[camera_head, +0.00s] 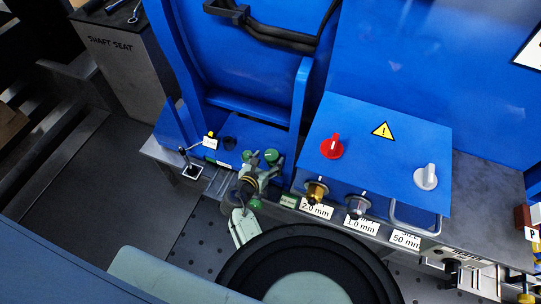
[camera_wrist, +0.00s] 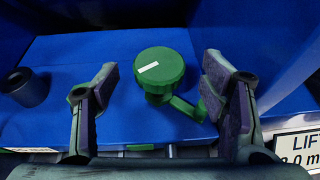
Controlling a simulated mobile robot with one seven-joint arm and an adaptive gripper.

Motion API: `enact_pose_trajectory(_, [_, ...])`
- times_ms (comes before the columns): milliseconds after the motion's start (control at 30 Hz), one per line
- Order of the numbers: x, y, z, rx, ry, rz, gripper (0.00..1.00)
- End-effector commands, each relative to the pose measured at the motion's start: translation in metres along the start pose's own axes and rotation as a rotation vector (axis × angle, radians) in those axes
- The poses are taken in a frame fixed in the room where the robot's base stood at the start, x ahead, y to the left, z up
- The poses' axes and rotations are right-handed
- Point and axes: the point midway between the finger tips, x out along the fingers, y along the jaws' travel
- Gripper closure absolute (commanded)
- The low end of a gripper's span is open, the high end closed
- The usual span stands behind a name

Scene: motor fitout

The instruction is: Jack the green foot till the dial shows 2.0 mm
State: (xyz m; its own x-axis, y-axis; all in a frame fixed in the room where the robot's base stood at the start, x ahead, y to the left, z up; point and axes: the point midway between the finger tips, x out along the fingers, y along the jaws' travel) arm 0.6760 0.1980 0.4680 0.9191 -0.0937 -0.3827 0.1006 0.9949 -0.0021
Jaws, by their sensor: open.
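The green foot's round knob (camera_wrist: 158,72) has a white mark on top and a green arm beside its base. In the wrist view it stands between the two spread fingers of my gripper (camera_wrist: 160,88), with a gap visible on each side. The gripper is open and empty. In the head view, my gripper (camera_head: 262,167) is at the blue ledge, partly covering the green knob (camera_head: 271,155). A "2.0 mm" label (camera_head: 315,209) is to the right.
A black cylinder (camera_wrist: 25,87) stands left of my gripper; it also shows in the head view (camera_head: 228,142). Blue walls rise behind. A blue box with a red knob (camera_head: 331,146) and a grey knob (camera_head: 426,176) stands close on the right.

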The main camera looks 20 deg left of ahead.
Motion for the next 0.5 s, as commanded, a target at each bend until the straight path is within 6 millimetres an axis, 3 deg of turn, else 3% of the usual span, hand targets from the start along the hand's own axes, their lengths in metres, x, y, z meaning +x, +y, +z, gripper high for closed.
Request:
enact_pose_trajectory(200, [0.022, 0.001, 0.0, 0.001, 0.0, 0.001, 0.34])
enact_pose_trajectory(500, [0.025, 0.001, 0.0, 0.001, 0.0, 0.001, 0.34])
